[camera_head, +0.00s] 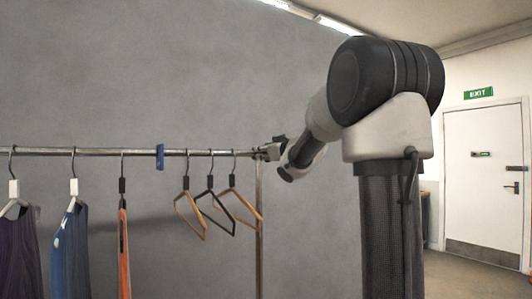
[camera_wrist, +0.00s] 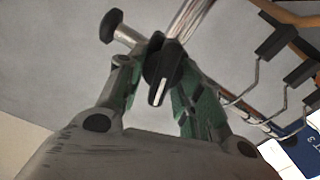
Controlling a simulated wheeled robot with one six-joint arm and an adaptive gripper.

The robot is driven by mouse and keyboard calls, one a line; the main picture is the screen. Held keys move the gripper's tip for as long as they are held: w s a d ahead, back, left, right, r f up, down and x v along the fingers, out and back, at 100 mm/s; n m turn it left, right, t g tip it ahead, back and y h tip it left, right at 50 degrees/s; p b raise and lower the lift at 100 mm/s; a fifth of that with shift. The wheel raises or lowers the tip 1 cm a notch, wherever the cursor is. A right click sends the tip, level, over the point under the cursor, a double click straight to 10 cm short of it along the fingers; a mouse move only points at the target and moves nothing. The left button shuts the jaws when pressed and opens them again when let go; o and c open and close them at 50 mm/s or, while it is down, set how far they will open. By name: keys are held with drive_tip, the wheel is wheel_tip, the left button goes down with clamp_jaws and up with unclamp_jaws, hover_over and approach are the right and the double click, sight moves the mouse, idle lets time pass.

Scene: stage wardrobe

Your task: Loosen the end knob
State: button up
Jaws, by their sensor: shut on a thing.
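The end knob (camera_wrist: 165,70) is a black knob with a white line on its face, at the end of the metal rail (camera_wrist: 190,18). The line runs nearly upright in the wrist view, leaning slightly right at its top. My gripper (camera_head: 268,151) is at the right end of the rail in the head view, where the knob itself cannot be made out. In the wrist view its green-padded fingers are on either side of the knob, shut on it.
A second black knob (camera_wrist: 111,25) on a metal stem sticks out beside the rail end. Empty hangers (camera_head: 190,213) hang just left of my gripper. A blue tag (camera_head: 160,157) and hung clothes (camera_head: 70,250) are farther left. A white door (camera_head: 485,185) stands at right.

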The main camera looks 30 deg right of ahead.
drive_tip(key=n, duration=0.3)
drive_tip(key=shift+a+n, duration=0.15)
drive_tip(key=shift+n, duration=0.15)
drive_tip(key=n, duration=0.3)
drive_tip(key=shift+a+f+n, duration=0.1)
drive_tip(key=shift+f+n, duration=0.05)
drive_tip(key=shift+n, duration=0.15)
drive_tip(key=n, duration=0.3)
drive_tip(key=shift+a+f+n, duration=0.1)
drive_tip(key=shift+f+n, duration=0.1)
drive_tip(key=shift+n, duration=0.1)
drive_tip(key=shift+f+n, duration=0.2)
drive_tip(key=shift+n, duration=1.7)
drive_tip(key=o, duration=0.9)
drive_tip(key=shift+s, duration=0.1)
drive_tip(key=s, duration=1.2)
drive_tip(key=shift+d, duration=0.2)
